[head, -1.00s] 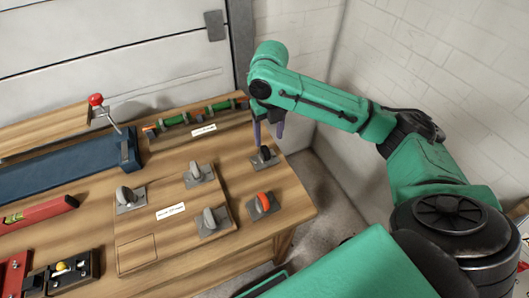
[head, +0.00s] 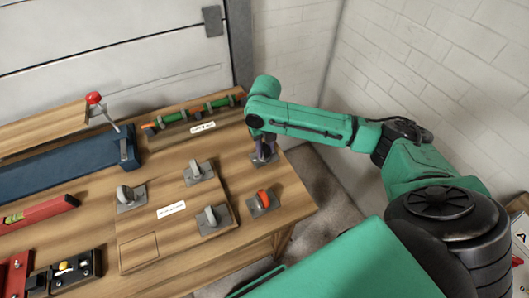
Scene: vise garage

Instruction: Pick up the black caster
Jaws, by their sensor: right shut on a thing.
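The black caster (head: 264,159) stands on its grey plate near the right end of the wooden bench (head: 150,262), behind the caster with the orange wheel. The plate appears to be still at the bench top. My left gripper is not in view.
An orange-wheeled caster (head: 264,200) is just in front. Several grey casters, one of them here (head: 214,217), stand to the left. Green-handled tools (head: 213,107) lie behind. A blue vise (head: 60,172) and a red level (head: 38,213) are farther left.

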